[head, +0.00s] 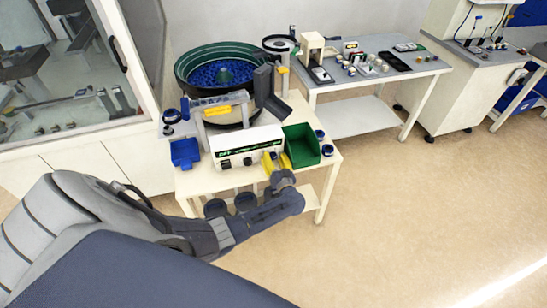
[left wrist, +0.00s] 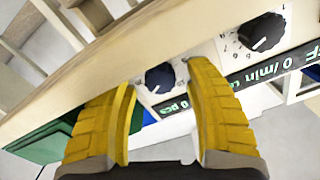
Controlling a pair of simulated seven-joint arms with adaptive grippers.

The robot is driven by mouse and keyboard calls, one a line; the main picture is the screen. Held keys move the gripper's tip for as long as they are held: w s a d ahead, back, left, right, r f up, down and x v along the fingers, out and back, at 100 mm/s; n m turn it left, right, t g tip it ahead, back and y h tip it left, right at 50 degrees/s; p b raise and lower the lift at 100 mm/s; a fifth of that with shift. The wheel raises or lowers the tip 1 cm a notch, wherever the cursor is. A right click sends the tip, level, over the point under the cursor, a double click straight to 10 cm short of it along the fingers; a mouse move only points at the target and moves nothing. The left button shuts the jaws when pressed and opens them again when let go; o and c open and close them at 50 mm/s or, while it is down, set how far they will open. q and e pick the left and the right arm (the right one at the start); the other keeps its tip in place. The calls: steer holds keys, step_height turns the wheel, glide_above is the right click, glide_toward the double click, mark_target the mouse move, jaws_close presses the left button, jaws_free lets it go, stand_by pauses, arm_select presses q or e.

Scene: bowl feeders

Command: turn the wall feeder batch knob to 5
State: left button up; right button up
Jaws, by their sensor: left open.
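The white feeder control box (head: 240,147) with a green-lettered display stands on the cream table. In the left wrist view, a dark knob (left wrist: 160,77) beside a "0 pcs" readout appears to be the batch knob. Its pointer setting is too small to read. In the head view it seems to be the right one of two front knobs (head: 248,161). My left gripper (head: 277,162) has yellow fingers and is open and empty at the right part of the box front. In the left wrist view its fingertips (left wrist: 158,76) appear either side of the knob; contact is unclear. My right gripper is out of view.
A second knob (left wrist: 262,31) sits beside a "0/min" readout. A green bin (head: 301,146) stands right of the box, close to my gripper. A blue bin (head: 185,152) is at the left. The bowl feeder (head: 222,66) stands behind. The table edge (left wrist: 90,60) crosses the wrist view.

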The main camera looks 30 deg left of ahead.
arm_select(q)
steer(key=shift+w+a, duration=0.15)
steer(key=shift+a, duration=0.1)
steer(key=shift+c, duration=0.5)
jaws_close()
